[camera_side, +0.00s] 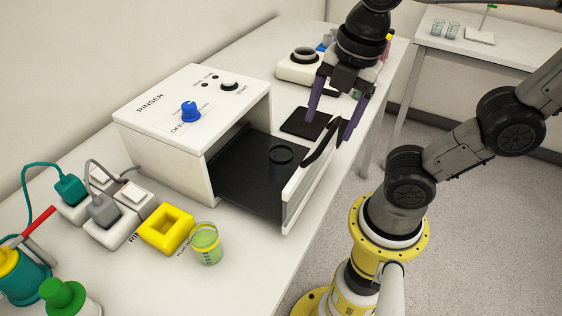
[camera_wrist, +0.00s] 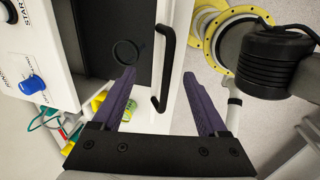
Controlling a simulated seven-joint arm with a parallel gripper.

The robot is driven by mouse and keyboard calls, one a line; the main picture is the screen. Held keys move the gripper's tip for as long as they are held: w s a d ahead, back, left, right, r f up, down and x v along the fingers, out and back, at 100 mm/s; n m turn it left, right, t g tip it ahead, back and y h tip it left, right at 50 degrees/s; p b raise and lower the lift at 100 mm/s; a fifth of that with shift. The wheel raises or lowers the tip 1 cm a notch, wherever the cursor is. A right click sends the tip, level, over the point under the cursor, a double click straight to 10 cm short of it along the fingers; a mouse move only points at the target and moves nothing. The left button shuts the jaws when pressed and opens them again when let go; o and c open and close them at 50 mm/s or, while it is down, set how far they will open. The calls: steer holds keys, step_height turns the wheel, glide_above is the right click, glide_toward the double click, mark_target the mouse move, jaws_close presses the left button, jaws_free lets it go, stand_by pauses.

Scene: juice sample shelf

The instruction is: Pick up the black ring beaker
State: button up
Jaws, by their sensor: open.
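The black ring beaker (camera_side: 281,154) stands inside the open dark drawer (camera_side: 240,182) of the white rinser box; mostly its black ring shows, and its clear body is hard to make out. In the wrist view the black ring (camera_wrist: 125,53) lies up and left of my fingertips. My gripper (camera_side: 329,128) is open and empty, with its purple fingers pointing down near the drawer's black handle (camera_side: 321,143). In the wrist view my gripper (camera_wrist: 160,74) has the handle (camera_wrist: 164,68) showing between its fingers. The fingers are apart from the beaker.
The rinser (camera_side: 190,125) has a blue knob (camera_side: 190,112). A beaker of green liquid (camera_side: 206,245) stands beside a yellow square holder (camera_side: 166,228) at the front. A black pad (camera_side: 305,122) lies behind the drawer. White plug blocks (camera_side: 112,215) with cables are at left.

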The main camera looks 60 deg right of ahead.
step_height(320, 180, up, 5)
steer(key=shift+d+f+m+g, duration=0.1)
steer(key=shift+f+m+g, duration=0.15)
steer(key=shift+m, duration=0.55)
steer(key=w+d+n+y, duration=0.3)
steer(key=d+n+y, duration=0.3)
steer(key=n, duration=1.2)
steer(key=w+d+n+y, duration=0.4)
steer(key=d+n+y, duration=0.2)
steer(key=n, duration=1.1)
glide_toward(282, 149)
steer(key=x, duration=0.9)
steer(key=shift+s, duration=0.1)
